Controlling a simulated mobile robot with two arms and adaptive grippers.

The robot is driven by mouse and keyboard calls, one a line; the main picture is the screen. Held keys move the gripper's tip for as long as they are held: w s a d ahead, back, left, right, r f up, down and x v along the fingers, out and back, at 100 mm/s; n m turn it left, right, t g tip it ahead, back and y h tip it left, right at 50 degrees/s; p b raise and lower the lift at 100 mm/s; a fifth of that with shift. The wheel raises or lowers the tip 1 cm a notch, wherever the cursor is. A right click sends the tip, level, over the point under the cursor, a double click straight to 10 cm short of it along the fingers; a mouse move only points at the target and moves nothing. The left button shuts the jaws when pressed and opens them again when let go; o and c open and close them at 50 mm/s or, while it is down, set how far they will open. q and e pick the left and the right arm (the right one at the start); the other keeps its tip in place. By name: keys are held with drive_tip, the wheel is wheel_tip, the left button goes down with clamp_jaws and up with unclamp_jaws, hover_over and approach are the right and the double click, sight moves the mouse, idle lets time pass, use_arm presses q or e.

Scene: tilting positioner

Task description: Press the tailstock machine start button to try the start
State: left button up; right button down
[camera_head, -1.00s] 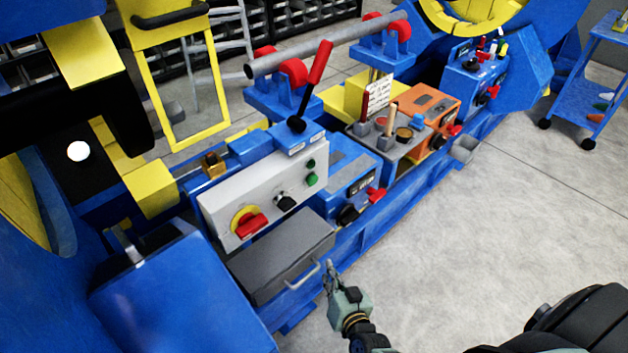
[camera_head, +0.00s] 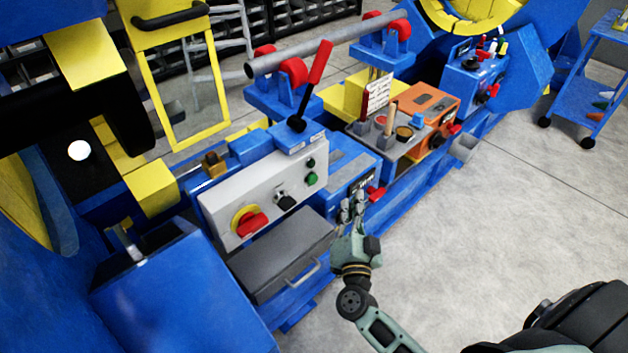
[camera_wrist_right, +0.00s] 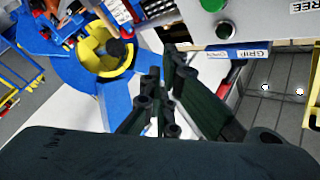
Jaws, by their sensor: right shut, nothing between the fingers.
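A light grey control panel (camera_head: 225,205) stands on the blue machine bed. It carries a green button (camera_head: 312,179) near its right end, a dark round button (camera_head: 311,163) above it, a black selector knob (camera_head: 286,202) and a red rotary switch on a yellow disc (camera_head: 249,223). My right gripper (camera_head: 351,207) is shut and empty, to the right of and below the green button and apart from it. In the right wrist view the green button (camera_wrist_right: 223,30) shows above and right of my fingertips (camera_wrist_right: 160,100). My left gripper is out of view.
A grey drawer box (camera_head: 285,255) with a handle lies below the panel. A blue block with a red lever (camera_head: 376,194) is close to my right gripper. A red-handled lever (camera_head: 315,80) rises behind the panel. Open floor (camera_head: 500,230) lies to the right.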

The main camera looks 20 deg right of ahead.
sight(313, 180)
drive_tip(key=shift+w, duration=0.1)
drive_tip(key=w+a+b, duration=0.2)
drive_tip(key=w+a, duration=0.1)
drive_tip(key=w, duration=0.5)
drive_tip(key=shift+w, duration=0.15)
idle(1.4)
drive_tip(key=shift+w+a, duration=0.15)
drive_tip(key=shift+w, duration=0.15)
drive_tip(key=shift+w+a, duration=0.15)
drive_tip(key=shift+w, duration=0.25)
idle(0.7)
idle(0.3)
drive_tip(key=shift+s+d, duration=0.3)
drive_tip(key=shift+s, duration=0.55)
drive_tip(key=shift+p, duration=0.3)
